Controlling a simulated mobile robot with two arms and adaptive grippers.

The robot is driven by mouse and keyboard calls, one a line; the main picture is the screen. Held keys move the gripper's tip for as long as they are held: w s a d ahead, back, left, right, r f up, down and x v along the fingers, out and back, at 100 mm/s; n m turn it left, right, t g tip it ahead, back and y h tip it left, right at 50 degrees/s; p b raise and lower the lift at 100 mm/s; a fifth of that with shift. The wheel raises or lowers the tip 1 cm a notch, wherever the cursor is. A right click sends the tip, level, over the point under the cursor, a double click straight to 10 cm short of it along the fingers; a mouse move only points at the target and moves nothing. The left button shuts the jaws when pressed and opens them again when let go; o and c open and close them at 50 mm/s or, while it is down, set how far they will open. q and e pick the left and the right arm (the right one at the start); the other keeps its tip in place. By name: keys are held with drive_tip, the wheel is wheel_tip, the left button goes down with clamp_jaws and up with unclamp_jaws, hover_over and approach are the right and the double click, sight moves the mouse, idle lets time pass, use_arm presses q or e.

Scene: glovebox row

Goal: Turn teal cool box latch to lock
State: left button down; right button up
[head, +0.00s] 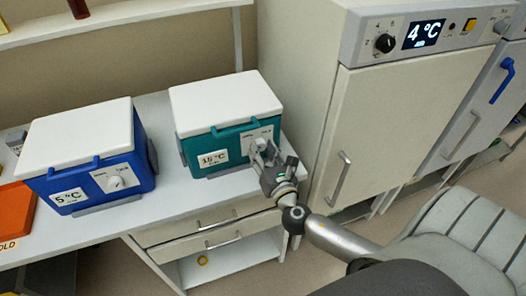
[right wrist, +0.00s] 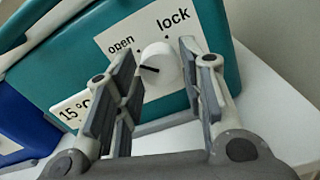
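The teal cool box (head: 218,140) with a white lid stands on the bench; its label reads 15 °C. Its white round latch knob (right wrist: 160,68) sits on a front plate marked "open" at left and "lock" at right. The knob's dark mark points left, to the "open" side. My right gripper (head: 265,153) is at the front of this box. In the right wrist view its fingers (right wrist: 160,75) are apart, one on each side of the knob. The right finger looks very near the knob; I cannot tell whether it touches. My left gripper is not in view.
A blue cool box (head: 140,160) marked 5 °C stands to the left on the bench, beside an orange item (head: 14,211). Drawers (head: 205,227) are below the bench. A tall cabinet (head: 385,115) showing 4 °C stands at right.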

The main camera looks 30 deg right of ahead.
drive_tip(key=c, duration=0.5)
drive_tip(key=m+b, duration=0.2)
drive_tip(key=m, duration=0.2)
drive_tip(key=shift+f+b, duration=0.1)
drive_tip(key=shift+b, duration=0.2)
drive_tip(key=m+b, duration=0.1)
drive_tip(key=m, duration=0.3)
drive_tip(key=shift+m+b, duration=0.35)
drive_tip(key=shift+m, duration=0.05)
drive_tip(key=m, duration=0.4)
drive_tip(key=shift+m+b, duration=0.3)
drive_tip(key=shift+b, duration=0.05)
drive_tip(key=shift+m, duration=2.2)
